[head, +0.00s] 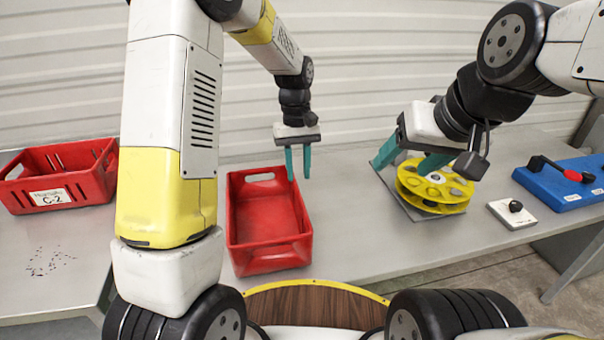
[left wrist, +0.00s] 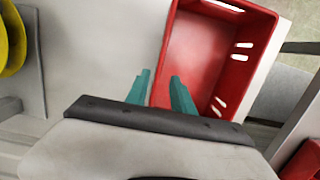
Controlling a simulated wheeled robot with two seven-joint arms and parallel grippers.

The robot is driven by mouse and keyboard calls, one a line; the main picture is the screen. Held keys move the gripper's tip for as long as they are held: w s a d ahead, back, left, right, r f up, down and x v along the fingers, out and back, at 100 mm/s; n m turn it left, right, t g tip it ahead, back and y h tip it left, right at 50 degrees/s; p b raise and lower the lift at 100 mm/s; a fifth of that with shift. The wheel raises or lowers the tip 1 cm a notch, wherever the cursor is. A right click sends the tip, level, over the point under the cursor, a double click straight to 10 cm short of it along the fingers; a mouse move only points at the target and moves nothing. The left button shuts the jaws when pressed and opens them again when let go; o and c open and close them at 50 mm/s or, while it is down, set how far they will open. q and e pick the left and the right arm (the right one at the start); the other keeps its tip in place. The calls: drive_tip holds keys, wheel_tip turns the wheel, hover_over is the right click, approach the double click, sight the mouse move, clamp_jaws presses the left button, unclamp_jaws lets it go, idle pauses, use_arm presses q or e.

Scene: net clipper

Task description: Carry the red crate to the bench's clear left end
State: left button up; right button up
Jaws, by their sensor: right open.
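A red open crate (head: 268,262) stands upright and empty on the grey bench (head: 345,240), left of the middle. It also shows in the left wrist view (left wrist: 205,50). My left gripper (head: 299,176) hangs over the crate's far right corner, teal fingers pointing down and apart. In the left wrist view the fingers (left wrist: 160,82) are parted at the crate's side wall; whether they touch it I cannot tell. My right gripper (head: 408,162) is open at the yellow reel (head: 440,188), one finger on its left, the other over it.
A second red crate (head: 62,185), labelled C-2, stands at the far left on a grey surface with dark specks in front. My left arm hides the part between the crates. A white block with black knob (head: 512,213) and a blue board (head: 565,185) lie at right.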

use_arm(q)
drive_tip(key=shift+a+r, duration=0.1)
drive_tip(key=shift+r, duration=0.7)
drive_tip(key=s+a+r+m+t+h, duration=0.1)
drive_tip(key=s+a+r+m+t, duration=0.1)
drive_tip(key=s+a+r+t, duration=0.2)
drive_tip(key=s+a+r+m+t, duration=0.1)
drive_tip(key=s+a+r+t, duration=0.3)
drive_tip(key=s+r, duration=0.7)
drive_tip(key=s+a, duration=0.1)
drive_tip(key=s, duration=0.5)
drive_tip(key=shift+r+m+h, duration=0.15)
drive_tip(key=shift+m+h, duration=0.25)
